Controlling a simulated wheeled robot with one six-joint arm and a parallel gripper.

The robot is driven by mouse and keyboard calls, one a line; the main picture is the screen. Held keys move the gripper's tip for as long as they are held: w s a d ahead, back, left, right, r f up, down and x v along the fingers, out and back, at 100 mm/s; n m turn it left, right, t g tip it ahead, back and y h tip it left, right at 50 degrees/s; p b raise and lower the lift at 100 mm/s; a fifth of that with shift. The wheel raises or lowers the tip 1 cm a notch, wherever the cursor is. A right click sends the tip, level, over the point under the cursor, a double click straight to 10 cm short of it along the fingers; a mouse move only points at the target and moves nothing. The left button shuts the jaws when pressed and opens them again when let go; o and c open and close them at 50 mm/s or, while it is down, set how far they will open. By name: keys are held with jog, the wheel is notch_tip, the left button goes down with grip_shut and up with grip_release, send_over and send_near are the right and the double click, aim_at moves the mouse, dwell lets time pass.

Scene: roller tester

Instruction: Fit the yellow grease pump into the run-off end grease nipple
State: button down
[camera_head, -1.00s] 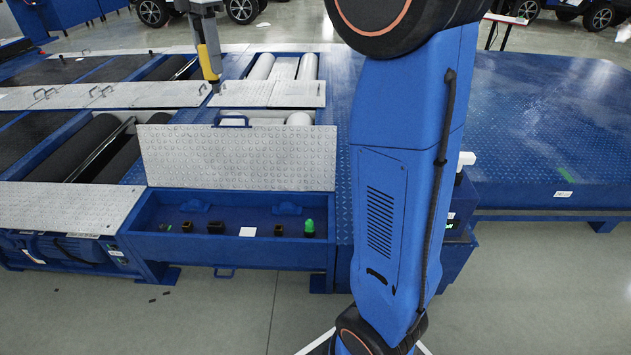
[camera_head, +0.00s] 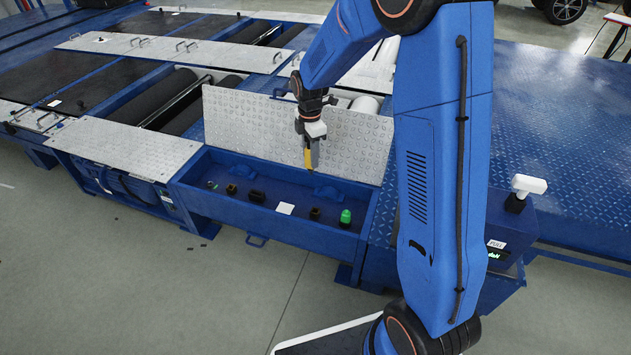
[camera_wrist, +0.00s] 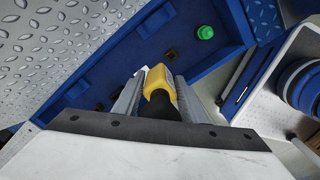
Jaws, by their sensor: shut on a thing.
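My gripper (camera_head: 311,146) is shut on the yellow grease pump (camera_head: 309,160) and holds it above the blue trough (camera_head: 284,228), in front of the raised chequer-plate lid. In the wrist view the yellow pump (camera_wrist: 157,79), with a black part towards the camera, sits between the two grey jaws of my gripper (camera_wrist: 156,88). The pump points down in the head view, apart from the trough floor. Small dark fittings (camera_head: 257,196) and a green-capped piece (camera_head: 345,217) stand on the trough floor. I cannot tell which fitting, if any, is the run-off end grease nipple.
The upright chequer-plate lid (camera_head: 260,125) stands behind the trough. A control box with a white handle (camera_head: 528,184) is at the right. Black rollers (camera_head: 160,97) lie at the left.

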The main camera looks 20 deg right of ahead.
jog(key=s+f, duration=0.4)
jog(key=f, duration=0.4)
jog(key=shift+d+f, duration=0.2)
jog(key=shift+f, duration=0.2)
jog(key=shift+w+f, duration=0.1)
jog(key=shift+f, duration=2.75)
jog(key=shift+f, duration=1.95)
jog(key=c, duration=1)
grip_release()
jog(key=shift+r, duration=0.1)
